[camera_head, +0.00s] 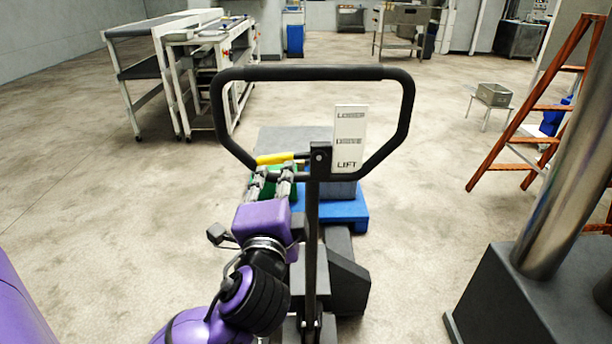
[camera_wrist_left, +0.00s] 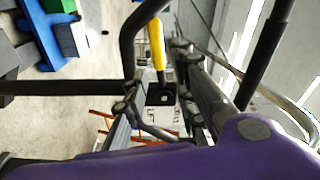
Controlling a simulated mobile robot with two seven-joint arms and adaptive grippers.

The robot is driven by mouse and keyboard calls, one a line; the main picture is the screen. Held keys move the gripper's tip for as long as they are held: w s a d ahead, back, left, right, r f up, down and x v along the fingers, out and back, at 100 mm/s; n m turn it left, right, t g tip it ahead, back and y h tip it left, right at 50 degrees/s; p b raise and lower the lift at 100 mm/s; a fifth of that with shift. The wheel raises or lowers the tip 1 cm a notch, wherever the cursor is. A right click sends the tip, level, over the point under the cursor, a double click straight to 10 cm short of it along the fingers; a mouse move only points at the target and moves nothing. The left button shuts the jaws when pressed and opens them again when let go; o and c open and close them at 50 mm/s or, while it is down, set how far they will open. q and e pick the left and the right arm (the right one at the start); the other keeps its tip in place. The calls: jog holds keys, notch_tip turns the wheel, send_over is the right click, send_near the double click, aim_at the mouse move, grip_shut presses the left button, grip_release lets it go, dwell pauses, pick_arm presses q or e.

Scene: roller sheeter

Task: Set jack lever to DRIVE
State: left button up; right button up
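The jack's black handle loop (camera_head: 313,73) stands in front of me in the head view, on a dark upright post. A white label (camera_head: 349,140) on its right side reads LOWER, DRIVE, LIFT from top to bottom. The yellow jack lever (camera_head: 275,158) points left from the post, near the height of LIFT. It also shows in the left wrist view (camera_wrist_left: 157,45). My left gripper (camera_head: 270,178) is open just below and in front of the lever. Its fingers lie on either side of the lever's black base (camera_wrist_left: 160,95); contact cannot be told. My right gripper is out of view.
A blue pallet (camera_head: 345,212) with grey and green loads lies beyond the handle. A white-framed machine (camera_head: 180,75) stands at the back left. An orange ladder (camera_head: 540,108) and a low stand with a metal tray (camera_head: 493,95) are right. Floor left of the jack is clear.

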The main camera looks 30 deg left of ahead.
aim_at(272, 163)
pick_arm(q)
jog(key=shift+g+y, duration=0.3)
jog(key=x, duration=0.4)
jog(key=a+x, duration=0.1)
jog(key=x, duration=0.1)
jog(key=shift+s+a+f, duration=0.1)
jog(key=shift+s+a, duration=0.1)
jog(key=shift+s, duration=0.05)
jog(key=shift+w+a+f, duration=0.1)
jog(key=shift+w+a, duration=0.3)
jog(key=shift+w, duration=0.15)
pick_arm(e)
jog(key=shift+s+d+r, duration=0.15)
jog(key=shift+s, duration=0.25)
